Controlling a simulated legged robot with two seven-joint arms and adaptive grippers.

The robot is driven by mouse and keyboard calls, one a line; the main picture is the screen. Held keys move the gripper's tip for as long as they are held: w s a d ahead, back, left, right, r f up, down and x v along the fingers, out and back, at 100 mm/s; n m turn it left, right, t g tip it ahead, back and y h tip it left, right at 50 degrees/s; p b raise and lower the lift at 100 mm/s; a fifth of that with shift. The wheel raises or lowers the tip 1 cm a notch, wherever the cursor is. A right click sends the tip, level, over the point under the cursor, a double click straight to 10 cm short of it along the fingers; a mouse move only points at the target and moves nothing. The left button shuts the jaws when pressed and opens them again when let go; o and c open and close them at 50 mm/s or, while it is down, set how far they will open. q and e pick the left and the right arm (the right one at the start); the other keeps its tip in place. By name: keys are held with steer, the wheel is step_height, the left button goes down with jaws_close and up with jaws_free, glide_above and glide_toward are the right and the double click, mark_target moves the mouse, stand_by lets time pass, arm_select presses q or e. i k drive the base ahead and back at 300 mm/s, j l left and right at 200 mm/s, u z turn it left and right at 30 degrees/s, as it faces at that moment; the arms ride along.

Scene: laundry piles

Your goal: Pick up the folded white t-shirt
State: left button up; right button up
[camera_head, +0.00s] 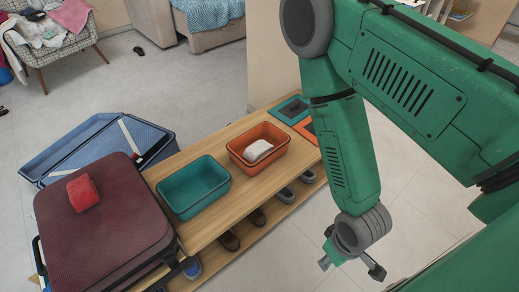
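A folded white cloth (257,151), which looks like the white t-shirt, lies inside an orange bin (243,159) on a wooden bench (217,217). My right gripper (351,267) hangs low in front of the bench, to the right of and below the orange bin in the picture. Its two fingers are spread apart with nothing seen between them. It is clear of the white cloth. My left gripper is not in view.
An empty teal bin (193,186) stands left of the orange one. A dark red suitcase (103,226) with a red folded cloth (83,193) on top and an open blue suitcase (60,152) are at the left. Shoes (229,240) sit under the bench.

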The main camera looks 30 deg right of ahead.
mark_target(258, 149)
steer(key=i+l, duration=0.15)
steer(key=l, duration=0.2)
steer(key=i+l, duration=0.1)
steer(key=l, duration=0.2)
steer(key=i+l+z, duration=0.1)
steer(key=l, duration=0.25)
steer(key=i+l, duration=0.15)
steer(key=l, duration=0.15)
steer(key=i+l, duration=0.15)
steer(key=i, duration=0.05)
